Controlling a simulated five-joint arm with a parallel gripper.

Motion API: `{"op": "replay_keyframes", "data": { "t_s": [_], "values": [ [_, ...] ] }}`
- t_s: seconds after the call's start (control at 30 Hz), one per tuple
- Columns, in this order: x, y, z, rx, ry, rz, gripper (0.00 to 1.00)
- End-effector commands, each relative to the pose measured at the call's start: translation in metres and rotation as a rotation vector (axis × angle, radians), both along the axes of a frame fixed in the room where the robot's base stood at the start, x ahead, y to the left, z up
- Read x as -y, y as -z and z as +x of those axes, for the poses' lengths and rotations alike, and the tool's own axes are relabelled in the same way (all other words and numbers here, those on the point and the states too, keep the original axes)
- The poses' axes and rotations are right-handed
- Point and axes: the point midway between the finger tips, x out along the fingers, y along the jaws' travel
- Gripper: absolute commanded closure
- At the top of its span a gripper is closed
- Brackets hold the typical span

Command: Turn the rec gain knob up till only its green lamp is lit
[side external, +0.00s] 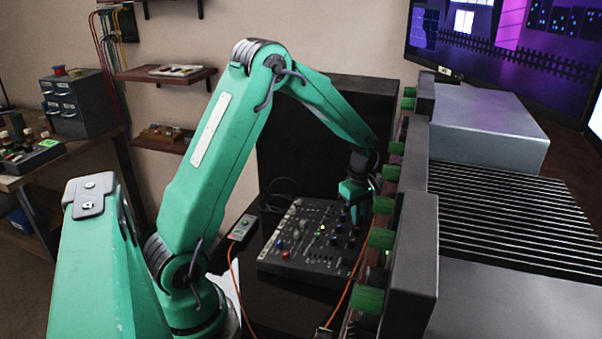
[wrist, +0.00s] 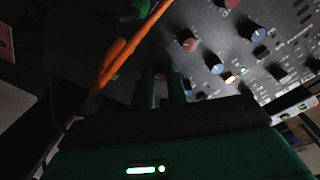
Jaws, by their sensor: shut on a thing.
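A dark mixer panel (side external: 283,258) with rows of small coloured knobs lies on the dark desk in the side view. It also shows at the upper right of the wrist view (wrist: 212,25). My gripper (side external: 352,212) reaches down onto the panel's far right part. In the wrist view my gripper (wrist: 164,88) is shut on a dark knob (wrist: 160,70), mostly hidden between the fingers. I cannot read its label. A whitish-yellow lamp (wrist: 229,79) glows beside a blue-capped knob, with a small greenish light (wrist: 243,71) next to it. I cannot tell which lamp belongs to the held knob.
An orange cable (wrist: 130,45) runs close beside my gripper; another orange cable (side external: 236,281) leaves a small grey box (side external: 243,227) left of the panel. A rack with green blocks (side external: 368,299) and grey units (side external: 412,260) stands close on the right.

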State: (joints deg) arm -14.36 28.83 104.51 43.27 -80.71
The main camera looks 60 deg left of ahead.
Motion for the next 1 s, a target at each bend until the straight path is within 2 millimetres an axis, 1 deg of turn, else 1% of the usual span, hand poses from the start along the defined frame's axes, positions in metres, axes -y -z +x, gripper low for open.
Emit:
{"op": "replay_keyframes", "data": {
  "t_s": [0.1, 0.3, 0.77, 0.8, 0.9, 1.0],
  "values": [
    [0.0014, -0.0008, 0.0008, 0.008, 0.072, 0.007, 1.0],
    [0.0018, -0.0007, 0.0005, 0.013, 0.144, 0.013, 1.0],
    [0.0022, -0.0007, 0.0006, 0.014, 0.166, 0.015, 1.0],
    [0.0022, -0.0007, 0.0006, 0.014, 0.166, 0.015, 0.81],
    [0.0019, -0.0006, 0.0005, 0.014, 0.165, 0.015, 0.63],
    [0.0014, -0.0004, 0.0003, 0.014, 0.163, 0.015, 0.63]
  ]
}}
